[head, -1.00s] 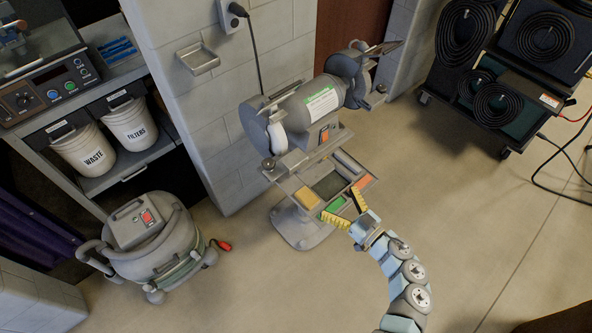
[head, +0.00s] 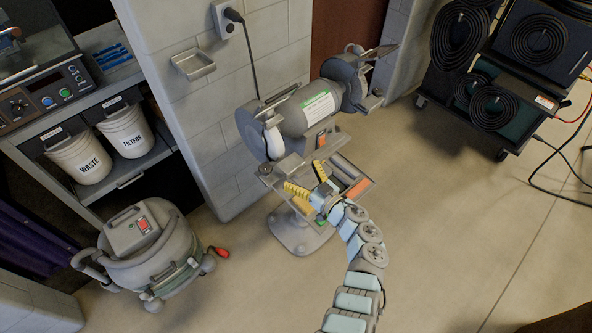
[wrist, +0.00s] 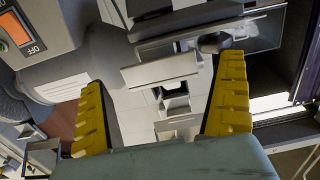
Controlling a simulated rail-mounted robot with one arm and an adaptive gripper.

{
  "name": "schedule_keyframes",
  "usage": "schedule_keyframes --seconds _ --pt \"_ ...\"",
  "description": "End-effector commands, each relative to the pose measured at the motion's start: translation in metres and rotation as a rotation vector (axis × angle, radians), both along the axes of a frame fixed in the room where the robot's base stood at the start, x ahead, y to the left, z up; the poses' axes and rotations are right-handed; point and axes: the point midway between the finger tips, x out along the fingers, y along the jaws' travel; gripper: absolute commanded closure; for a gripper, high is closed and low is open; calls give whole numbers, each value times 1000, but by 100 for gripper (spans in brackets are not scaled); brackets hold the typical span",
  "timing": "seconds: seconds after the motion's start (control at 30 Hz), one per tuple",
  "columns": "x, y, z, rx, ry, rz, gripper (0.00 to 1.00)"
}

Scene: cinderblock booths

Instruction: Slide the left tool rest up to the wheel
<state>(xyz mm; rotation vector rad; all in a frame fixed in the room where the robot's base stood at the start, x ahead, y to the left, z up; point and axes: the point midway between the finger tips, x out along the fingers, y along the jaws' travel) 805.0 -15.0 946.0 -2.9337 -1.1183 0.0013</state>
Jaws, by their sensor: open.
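The grey bench grinder (head: 305,108) stands on a pedestal against the block wall. Its left wheel (head: 272,142) shows pale at the front of the left guard. The left tool rest (head: 288,165) is a small grey plate below and in front of that wheel; the gap between them is too small to judge. My gripper (head: 302,174) is open just in front of the rest, its yellow fingers spread. In the wrist view, my gripper (wrist: 163,82) has a light grey plate (wrist: 160,70), apparently the rest, framed between its fingers. I cannot tell whether they touch it.
An orange switch (head: 321,140) is close by, also in the wrist view (wrist: 14,28).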

Motion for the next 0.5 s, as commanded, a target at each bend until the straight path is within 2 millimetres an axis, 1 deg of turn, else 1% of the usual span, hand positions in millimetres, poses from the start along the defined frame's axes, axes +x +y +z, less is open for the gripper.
schedule_keyframes --seconds 0.1,0.2,0.5 --pt "10 7 1 1 -2 0 0" --pt "15 11 2 -2 -4 -1 0" --pt "18 15 1 -2 -2 0 0"
